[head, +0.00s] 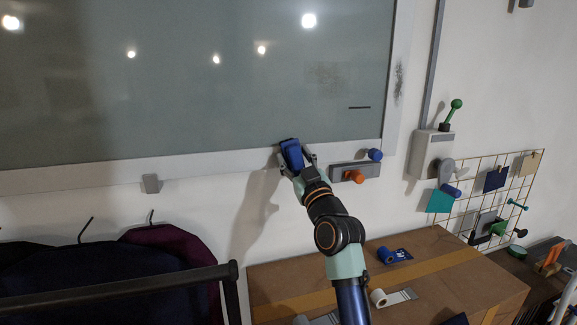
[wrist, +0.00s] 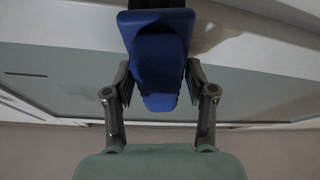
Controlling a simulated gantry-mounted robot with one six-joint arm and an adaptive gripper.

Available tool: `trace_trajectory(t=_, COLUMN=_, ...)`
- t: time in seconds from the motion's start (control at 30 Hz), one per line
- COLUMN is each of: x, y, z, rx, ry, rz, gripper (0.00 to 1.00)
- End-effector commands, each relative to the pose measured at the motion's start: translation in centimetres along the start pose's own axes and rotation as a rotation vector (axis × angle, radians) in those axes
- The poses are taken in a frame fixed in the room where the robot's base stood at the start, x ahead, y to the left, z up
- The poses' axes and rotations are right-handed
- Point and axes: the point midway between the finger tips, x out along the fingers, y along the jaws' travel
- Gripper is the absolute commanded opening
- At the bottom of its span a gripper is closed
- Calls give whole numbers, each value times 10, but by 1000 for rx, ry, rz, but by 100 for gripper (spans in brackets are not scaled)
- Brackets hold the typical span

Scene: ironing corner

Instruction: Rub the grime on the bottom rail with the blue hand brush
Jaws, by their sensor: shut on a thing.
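My gripper (head: 297,168) is shut on the blue hand brush (head: 291,153), which sits at the bottom rail (head: 220,161) of the large framed pane. In the wrist view the brush (wrist: 160,72) is between the two fingers of my gripper (wrist: 160,85), its wider blue head toward the top of the picture. I cannot tell for sure whether the bristles touch the rail. No grime shows clearly on the bottom rail; the part behind the brush and gripper is hidden. Dark grime (head: 398,82) shows on the right rail, and a smudge (head: 326,77) on the pane.
A grey wall plate with an orange knob (head: 355,176) and a blue knob (head: 375,155) is just right of my gripper. A grey box with a green-balled lever (head: 455,104) and a wire grid (head: 510,190) stand farther right. A cardboard box (head: 455,290) is below.

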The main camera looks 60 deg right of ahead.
Motion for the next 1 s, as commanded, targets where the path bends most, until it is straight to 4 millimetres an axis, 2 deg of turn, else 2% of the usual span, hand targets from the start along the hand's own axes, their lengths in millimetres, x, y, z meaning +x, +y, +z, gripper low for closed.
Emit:
trace_trajectory(t=0.03, x=-2, y=5, z=6, rx=-1, ry=3, rz=2, gripper=18)
trace_trajectory(t=0.2, x=-2, y=20, z=9, rx=0, ry=1, rz=1, gripper=18)
trace_trajectory(t=0.47, x=-3, y=23, z=5, rx=1, ry=2, rz=0, gripper=18)
trace_trajectory(t=0.57, x=-1, y=19, z=3, rx=1, ry=1, rz=-1, gripper=18)
trace_trajectory(t=0.9, x=4, y=-13, z=-3, rx=1, ry=0, rz=-2, gripper=18)
trace_trajectory(t=1.0, x=4, y=-15, z=-2, rx=1, ry=-1, rz=-2, gripper=18)
